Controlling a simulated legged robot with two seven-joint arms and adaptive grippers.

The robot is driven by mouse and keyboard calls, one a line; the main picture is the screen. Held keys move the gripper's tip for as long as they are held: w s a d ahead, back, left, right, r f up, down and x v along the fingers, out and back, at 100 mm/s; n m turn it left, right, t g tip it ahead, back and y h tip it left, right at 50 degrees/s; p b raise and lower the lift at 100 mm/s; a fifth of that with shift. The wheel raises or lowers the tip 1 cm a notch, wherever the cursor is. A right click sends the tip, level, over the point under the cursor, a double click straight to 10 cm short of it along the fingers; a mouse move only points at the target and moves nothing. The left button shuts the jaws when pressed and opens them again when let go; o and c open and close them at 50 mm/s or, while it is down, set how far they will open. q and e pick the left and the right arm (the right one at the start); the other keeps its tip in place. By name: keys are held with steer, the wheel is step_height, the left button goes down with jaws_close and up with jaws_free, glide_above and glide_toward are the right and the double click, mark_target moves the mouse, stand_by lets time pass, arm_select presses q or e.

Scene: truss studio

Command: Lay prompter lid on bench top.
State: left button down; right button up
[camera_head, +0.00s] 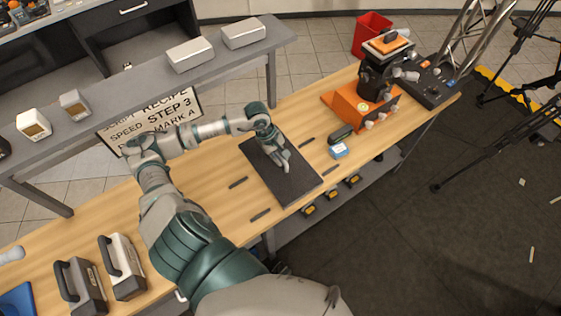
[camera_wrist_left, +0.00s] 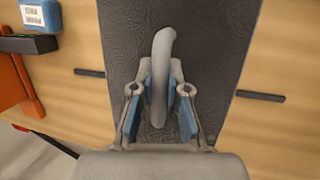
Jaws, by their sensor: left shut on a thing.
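The prompter lid (camera_head: 298,188) is a dark, flat rectangular panel with a pale curved handle (camera_wrist_left: 161,75). It lies level over the middle of the wooden bench top (camera_head: 215,212), flat on it or very close; I cannot tell if a small gap is left. My left gripper (camera_head: 283,164) is above the lid's middle. The dark panel also fills the middle of that view (camera_wrist_left: 205,40). My right gripper is not in view.
Short dark strips (camera_head: 238,183) lie on the bench around the lid. A blue-and-white box (camera_head: 339,151) and a dark green item (camera_head: 341,133) sit right of it. An orange stand (camera_head: 362,109) is further right. Two handled cases (camera_head: 122,267) stand at left. A grey shelf (camera_head: 140,87) runs behind.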

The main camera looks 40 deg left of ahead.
mark_target(275, 163)
arm_select(q)
steer(key=f, duration=0.3)
steer(key=shift+a+f, duration=0.15)
steer(key=shift+a, duration=0.25)
steer(key=shift+d+f, duration=0.25)
steer(key=shift+d+r, duration=0.2)
steer(key=shift+d, duration=0.5)
steer(key=shift+f, duration=0.1)
steer(key=c, duration=1.3)
jaws_free()
steer(key=shift+a, duration=0.4)
steer(key=shift+o, duration=0.6)
steer(key=shift+a+f, duration=0.15)
steer(key=shift+a, duration=0.35)
steer(key=shift+d, duration=0.15)
steer(key=shift+d+r, duration=0.2)
steer(key=v, duration=0.6)
steer(key=shift+s+d+r, duration=0.1)
steer(key=shift+d+r, duration=0.05)
steer(key=shift+r, duration=0.25)
steer(key=shift+a+r, duration=0.25)
steer(key=shift+a, duration=0.35)
steer(key=shift+d, duration=0.1)
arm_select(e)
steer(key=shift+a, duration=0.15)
